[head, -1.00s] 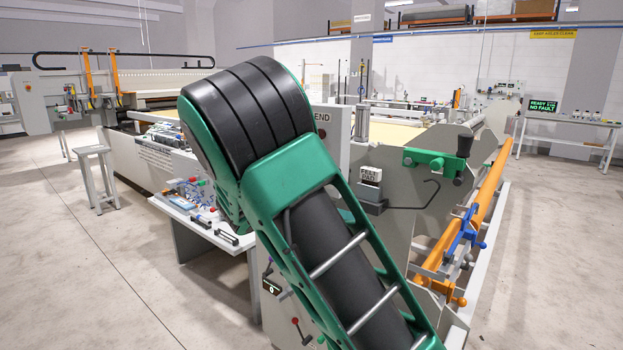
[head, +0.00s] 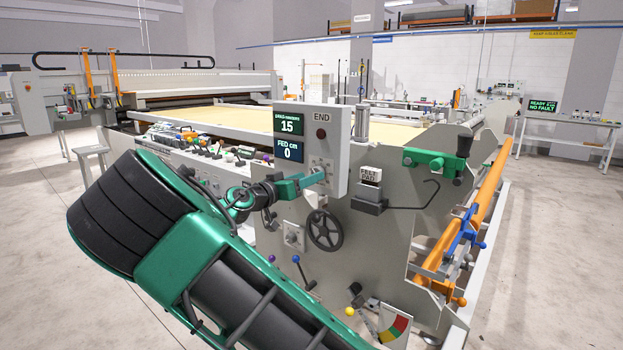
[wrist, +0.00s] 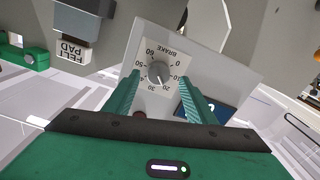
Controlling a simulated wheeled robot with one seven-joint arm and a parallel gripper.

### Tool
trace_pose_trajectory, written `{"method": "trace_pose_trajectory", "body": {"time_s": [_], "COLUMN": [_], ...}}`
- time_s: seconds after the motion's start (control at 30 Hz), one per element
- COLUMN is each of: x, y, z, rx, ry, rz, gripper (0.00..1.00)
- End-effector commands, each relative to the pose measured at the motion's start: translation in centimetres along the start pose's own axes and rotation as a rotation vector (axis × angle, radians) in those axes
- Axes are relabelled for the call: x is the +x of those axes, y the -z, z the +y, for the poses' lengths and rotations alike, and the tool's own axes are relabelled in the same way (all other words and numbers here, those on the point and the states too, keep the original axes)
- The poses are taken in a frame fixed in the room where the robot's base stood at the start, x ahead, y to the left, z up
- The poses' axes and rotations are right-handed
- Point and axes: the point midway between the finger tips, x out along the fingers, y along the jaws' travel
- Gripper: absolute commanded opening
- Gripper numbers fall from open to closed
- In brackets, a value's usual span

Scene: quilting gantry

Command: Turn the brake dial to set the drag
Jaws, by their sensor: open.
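My gripper (wrist: 161,79) is open, with one green finger on either side of the dial and gaps showing; I cannot tell whether the tips reach the knob's depth. In the head view, my gripper (head: 314,180) is at the lower part of the grey control panel (head: 340,150), partly hiding the dial. The panel's green drag display (head: 288,123) reads 15.
A blue FED cm display (head: 289,149) reads 0. A dark button (head: 321,133) sits beside the displays. Below are a black handwheel (head: 325,230) and a blue-knobbed lever (head: 297,262). A felt pad holder (head: 369,200) is to the right.

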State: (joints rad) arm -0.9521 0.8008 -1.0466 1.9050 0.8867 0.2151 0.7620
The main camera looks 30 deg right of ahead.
Motion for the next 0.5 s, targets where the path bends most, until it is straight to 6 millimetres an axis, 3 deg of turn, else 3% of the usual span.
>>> {"method": "trace_pose_trajectory", "body": {"time_s": [0.2, 0.5], "x": [2.6, 3.4], "y": [0.0, 0.0], "z": [0.0, 0.0], "rx": [0.000, -0.001], "ry": [-0.001, 0.001], "rz": [0.000, -0.001], "gripper": [0.50, 0.50]}}
